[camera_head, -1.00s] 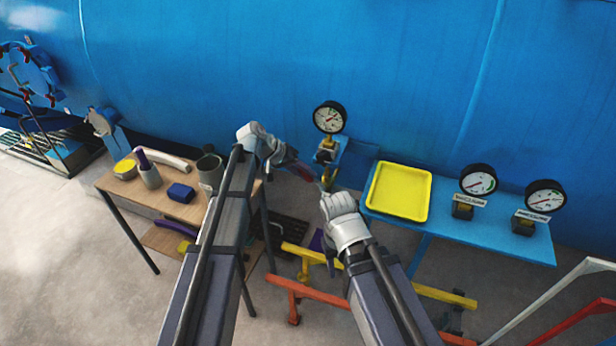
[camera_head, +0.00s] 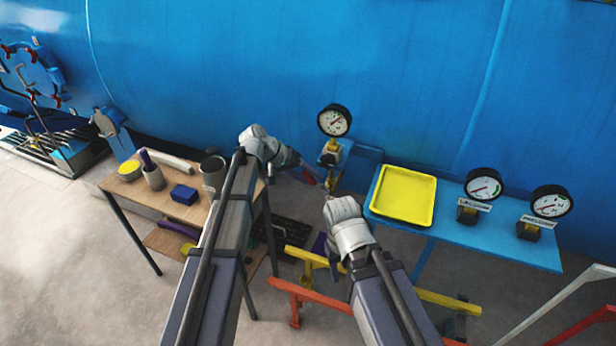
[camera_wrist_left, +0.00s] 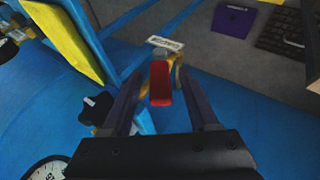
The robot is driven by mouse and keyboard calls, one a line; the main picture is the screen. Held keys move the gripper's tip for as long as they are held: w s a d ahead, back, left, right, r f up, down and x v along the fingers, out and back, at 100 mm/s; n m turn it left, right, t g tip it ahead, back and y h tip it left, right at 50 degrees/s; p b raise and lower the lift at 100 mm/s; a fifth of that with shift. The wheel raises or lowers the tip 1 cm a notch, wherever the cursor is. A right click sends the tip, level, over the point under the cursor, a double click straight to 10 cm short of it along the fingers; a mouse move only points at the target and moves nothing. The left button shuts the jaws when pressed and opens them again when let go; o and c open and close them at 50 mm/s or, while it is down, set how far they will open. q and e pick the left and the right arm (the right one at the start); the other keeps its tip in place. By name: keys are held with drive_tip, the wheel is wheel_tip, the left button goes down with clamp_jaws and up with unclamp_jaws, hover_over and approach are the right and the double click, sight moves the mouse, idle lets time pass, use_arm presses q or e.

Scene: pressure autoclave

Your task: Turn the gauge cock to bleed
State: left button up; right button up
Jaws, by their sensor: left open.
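The pressure gauge (camera_head: 334,121) stands on a blue bracket by the vessel wall, with brass fittings (camera_head: 329,157) below it. In the left wrist view the red cock handle (camera_wrist_left: 160,83) sits between the two fingers of my left gripper (camera_wrist_left: 158,72), with brass (camera_wrist_left: 178,72) behind it. The fingers are spread, with gaps beside the handle; contact cannot be told. In the head view my left gripper (camera_head: 312,172) reaches right to just below the gauge, partly hiding the cock. My right gripper (camera_head: 334,262) is lower, beside the yellow rail; its jaws are unclear.
A yellow tray (camera_head: 404,195) lies on the blue shelf (camera_head: 470,238), beside two more gauges (camera_head: 484,185). A wooden table (camera_head: 128,192) with cups and a blue box stands left. Yellow and orange rails (camera_head: 330,298) cross below. A black knob (camera_wrist_left: 97,108) is close to my left fingers.

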use_arm(q)
drive_tip(key=shift+r, duration=0.1)
drive_tip(key=p+v, duration=0.5)
drive_tip(key=v, duration=0.2)
drive_tip(key=shift+s+r+p, duration=0.1)
drive_tip(key=shift+p, duration=0.3)
drive_tip(key=shift+a, duration=0.25)
